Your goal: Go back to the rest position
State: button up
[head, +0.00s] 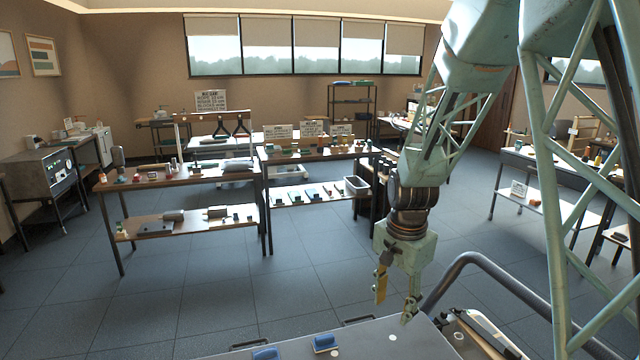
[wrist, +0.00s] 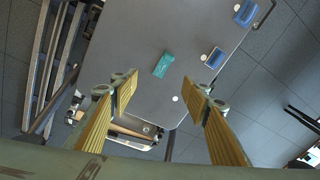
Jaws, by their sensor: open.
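My gripper (head: 394,298) hangs pointing down above the grey tabletop (head: 375,345) at the bottom of the head view. In the wrist view my gripper (wrist: 161,88) has its two yellow-padded fingers wide apart, with nothing between them. A teal block (wrist: 163,65) lies on the grey tabletop beyond the fingertips, apart from them. It is not seen in the head view. My arm hangs down at the right of the head view, clear of the shelves behind it.
Two blue items lie on the tabletop, one nearer the middle (head: 325,343) and one further left (head: 266,353). A dark curved rail (head: 500,275) runs right of the gripper. Loaded two-level benches (head: 185,178) stand further back. Open tiled floor (head: 190,290) lies between.

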jog(key=s+d+r+n+t, duration=0.1)
jog(key=s+r+n, duration=0.4)
jog(key=s+r, duration=1.35)
jog(key=s+r+n+t, duration=0.1)
jog(key=s+r+n, duration=0.1)
jog(key=s, duration=0.9)
jog(key=s+d+r+n, duration=0.1)
jog(key=s+r+n, duration=0.2)
jog(key=s, duration=0.8)
jog(key=shift+r+t, duration=0.4)
jog(key=shift+r, duration=0.55)
jog(key=shift+s+d, duration=0.1)
